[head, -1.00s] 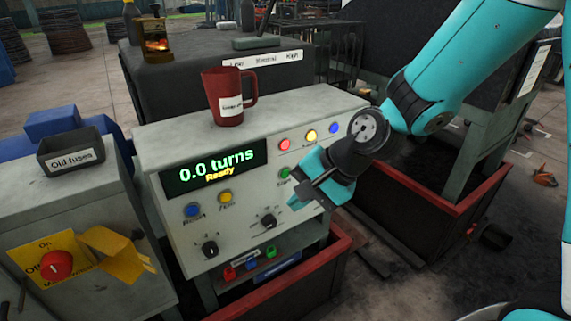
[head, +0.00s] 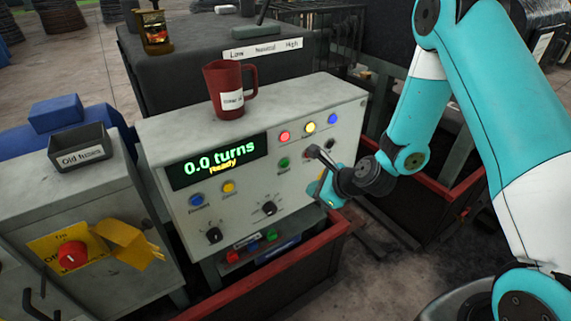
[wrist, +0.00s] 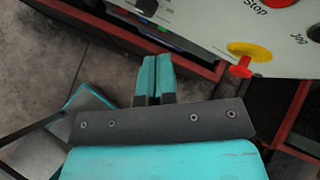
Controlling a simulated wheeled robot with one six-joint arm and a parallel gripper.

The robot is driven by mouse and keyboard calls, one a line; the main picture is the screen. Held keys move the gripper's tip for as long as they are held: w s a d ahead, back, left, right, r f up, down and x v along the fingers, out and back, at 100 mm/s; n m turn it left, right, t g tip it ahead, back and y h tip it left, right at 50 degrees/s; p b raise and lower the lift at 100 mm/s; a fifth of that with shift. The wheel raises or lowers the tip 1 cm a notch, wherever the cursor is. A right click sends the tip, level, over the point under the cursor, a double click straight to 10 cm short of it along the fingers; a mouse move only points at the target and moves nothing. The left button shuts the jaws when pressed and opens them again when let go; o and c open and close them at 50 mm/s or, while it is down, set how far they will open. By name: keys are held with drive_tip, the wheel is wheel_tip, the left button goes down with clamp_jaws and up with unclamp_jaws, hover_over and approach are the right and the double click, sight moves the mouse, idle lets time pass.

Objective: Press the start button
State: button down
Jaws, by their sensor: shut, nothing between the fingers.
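The control panel (head: 330,110) has a display reading "0.0 turns" and "Ready". A green button (head: 284,162) sits right of the display, below the red, yellow and blue lights; its small label is too blurred to read surely. My gripper (head: 320,191) is at the panel's lower right, below and right of the green button and apart from it. In the wrist view its teal fingers (wrist: 155,66) are shut together with nothing between them. The wrist view shows a red button (wrist: 280,3) marked "Stop" and a red knob on a yellow base (wrist: 241,66); no green panel button shows there.
A red mug (head: 228,95) stands on top of the panel. Two dark knobs (head: 268,208) and a blue button (head: 197,200) are lower on its face. A red-edged bin (head: 325,245) lies below. A cabinet with a red switch (head: 72,255) stands left.

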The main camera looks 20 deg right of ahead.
sight(285, 164)
drive_tip(key=w+a, duration=0.2)
drive_tip(key=w, duration=0.6)
drive_tip(key=shift+a+p, duration=0.3)
drive_tip(key=shift+p, duration=0.15)
drive_tip(key=shift+w, duration=0.15)
idle(1.5)
drive_tip(key=shift+w+a, duration=0.15)
drive_tip(key=shift+w, duration=0.05)
